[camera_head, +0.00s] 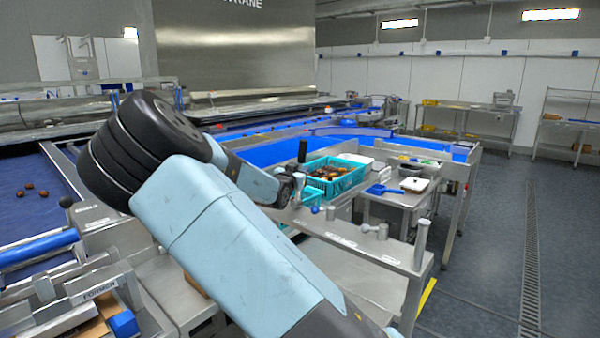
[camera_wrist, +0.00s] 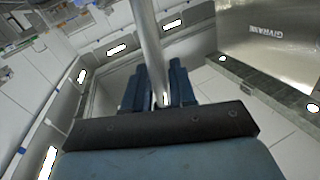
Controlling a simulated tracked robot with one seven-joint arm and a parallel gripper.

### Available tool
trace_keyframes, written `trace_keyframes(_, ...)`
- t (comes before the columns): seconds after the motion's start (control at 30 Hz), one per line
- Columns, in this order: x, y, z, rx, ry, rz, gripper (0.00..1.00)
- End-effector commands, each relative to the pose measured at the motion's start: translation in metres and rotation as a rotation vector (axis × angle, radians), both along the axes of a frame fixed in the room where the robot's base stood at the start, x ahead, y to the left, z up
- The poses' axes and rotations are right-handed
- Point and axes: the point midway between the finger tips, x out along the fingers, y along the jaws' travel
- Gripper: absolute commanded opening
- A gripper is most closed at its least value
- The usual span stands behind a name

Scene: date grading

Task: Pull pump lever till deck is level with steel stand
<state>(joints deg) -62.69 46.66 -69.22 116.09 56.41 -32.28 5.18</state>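My gripper (camera_head: 290,186) is in the middle of the head view, left of the teal crate (camera_head: 345,187) full of dates. In the wrist view, its two blue fingers (camera_wrist: 158,82) stand on either side of a steel rod, the pump lever (camera_wrist: 145,35), with hardly any gap left. A short dark upright end of the lever (camera_head: 302,150) shows above my gripper in the head view. The steel stand (camera_head: 408,198) is right of the crate, with a blue scoop and a white tray on it. The deck under the crate is mostly hidden, so its height against the stand is unclear.
A steel bench (camera_head: 350,236) with an upright post (camera_head: 421,243) stands in the near right foreground. A blue conveyor (camera_head: 20,195) with a few dates runs at left. The floor (camera_head: 490,230) at right is open, with a drain grate.

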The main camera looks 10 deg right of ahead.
Motion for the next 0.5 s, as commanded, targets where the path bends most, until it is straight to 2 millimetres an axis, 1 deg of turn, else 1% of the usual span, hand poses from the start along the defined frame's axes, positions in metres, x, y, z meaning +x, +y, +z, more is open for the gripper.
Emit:
trace_keyframes(0.03, -0.0001, -0.0002, 0.0001, 0.000, 0.000, 0.000, 0.20)
trace_keyframes(0.23, 0.0000, -0.0002, 0.0001, 0.000, 0.000, 0.000, 0.01)
trace_keyframes(0.5, 0.0001, -0.0004, 0.0002, 0.000, 0.000, 0.000, 0.00)
